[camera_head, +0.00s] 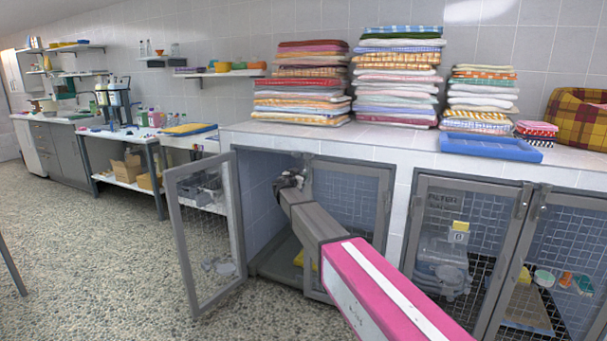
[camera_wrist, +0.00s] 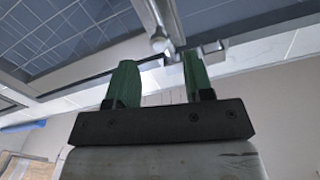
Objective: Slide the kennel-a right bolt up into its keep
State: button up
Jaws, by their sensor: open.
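My gripper (camera_head: 287,180) is at the top of the left kennel, beside the upper inner corner of its closed right door (camera_head: 345,200). In the wrist view its two green fingers (camera_wrist: 159,72) stand open with a clear gap. A grey metal bolt (camera_wrist: 160,20) with a rounded end (camera_wrist: 160,44) shows between and just beyond the fingertips; I see no firm grip on it. Metal fittings (camera_wrist: 212,48), possibly the keep, lie by the right fingertip. In the head view the bolt is hidden behind my gripper and arm.
The kennel's left mesh door (camera_head: 207,222) stands swung open. A second kennel with closed doors (camera_head: 470,255) is at right. Folded towel stacks (camera_head: 397,80) and a blue tray (camera_head: 490,147) sit on the counter above. The speckled floor (camera_head: 90,270) is clear at left.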

jog(key=v, duration=0.4)
